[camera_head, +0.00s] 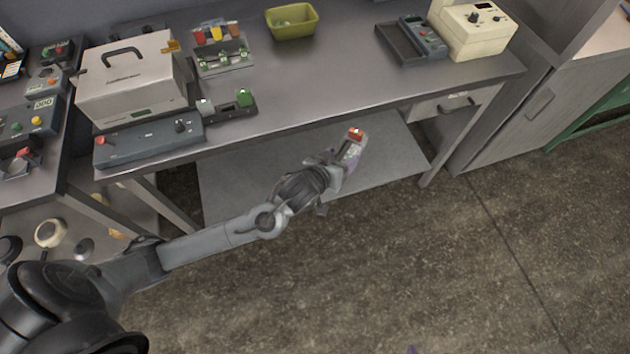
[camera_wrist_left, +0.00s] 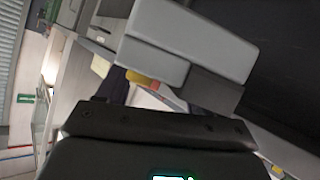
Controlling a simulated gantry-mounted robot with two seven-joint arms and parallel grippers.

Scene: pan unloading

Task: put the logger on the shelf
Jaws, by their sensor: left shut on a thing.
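My left gripper (camera_head: 350,155) is out in front of the bench, above the lower shelf in the picture. It is shut on a small light-grey device with a red top, which I take to be the logger (camera_head: 356,134). In the left wrist view a large grey block (camera_wrist_left: 190,40) fills the upper middle, close to the jaws; I cannot tell for certain that it is the same device. The shelf (camera_head: 235,180) is a bare grey board under the bench, partly hidden by my arm. My right gripper is not in view.
The grey bench (camera_head: 320,85) stands above the shelf. On it are a white case (camera_head: 135,85), a blue-grey unit (camera_head: 150,145), a yellow-green bin (camera_head: 291,24) and a cream instrument (camera_head: 470,28). A drawer (camera_head: 455,105) hangs at the right. The bench's middle is clear.

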